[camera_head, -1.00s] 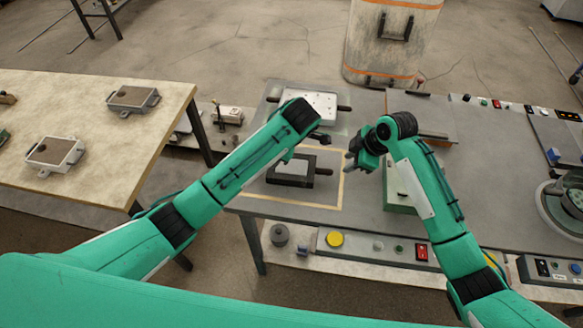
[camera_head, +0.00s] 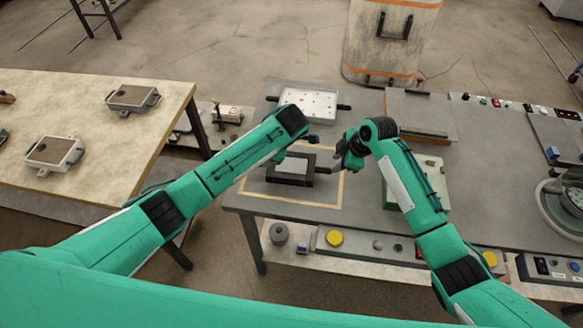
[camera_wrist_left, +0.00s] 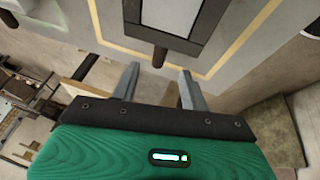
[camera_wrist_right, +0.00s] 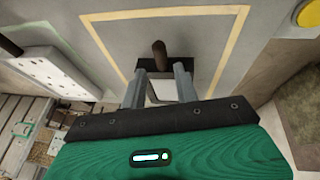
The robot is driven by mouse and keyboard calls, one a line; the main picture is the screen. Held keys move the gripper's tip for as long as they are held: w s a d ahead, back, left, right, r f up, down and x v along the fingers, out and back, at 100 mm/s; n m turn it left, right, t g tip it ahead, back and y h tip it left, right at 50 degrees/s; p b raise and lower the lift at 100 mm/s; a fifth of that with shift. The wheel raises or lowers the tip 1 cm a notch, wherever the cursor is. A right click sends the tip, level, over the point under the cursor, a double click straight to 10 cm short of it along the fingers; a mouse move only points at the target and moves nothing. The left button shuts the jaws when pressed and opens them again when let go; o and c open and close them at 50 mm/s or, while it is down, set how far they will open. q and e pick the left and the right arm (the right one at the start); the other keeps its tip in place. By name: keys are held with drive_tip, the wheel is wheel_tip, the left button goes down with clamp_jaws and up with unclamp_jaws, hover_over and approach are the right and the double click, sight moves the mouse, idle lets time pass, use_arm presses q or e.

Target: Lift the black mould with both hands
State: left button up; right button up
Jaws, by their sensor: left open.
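The black mould (camera_head: 312,160) lies on the grey table inside a pale yellow outline. It is a black frame with a light grey panel, with a handle at each end. My left gripper (camera_wrist_left: 159,76) is open; in the left wrist view, the mould's left handle (camera_wrist_left: 159,57) lies just ahead of its fingertips, between their lines. In the head view my left forearm hides most of that side. My right gripper (camera_wrist_right: 160,70) is open at the right end. The right handle (camera_wrist_right: 159,50) shows just beyond its fingertips; I cannot tell if they touch.
A white perforated plate (camera_head: 309,102) with dark handles sits behind the mould. A green-based box (camera_head: 432,180) stands right of it, by my right forearm. A yellow button (camera_head: 334,237) is on the front panel. A pale table (camera_head: 90,185) with moulds stands at left.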

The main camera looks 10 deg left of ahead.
sight(327, 169)
use_arm(q)
drive_tip(key=x, duration=0.7)
use_arm(e)
drive_tip(key=x, duration=0.7)
use_arm(q)
drive_tip(key=c, duration=0.7)
use_arm(e)
clamp_jaws()
use_arm(q)
clamp_jaws()
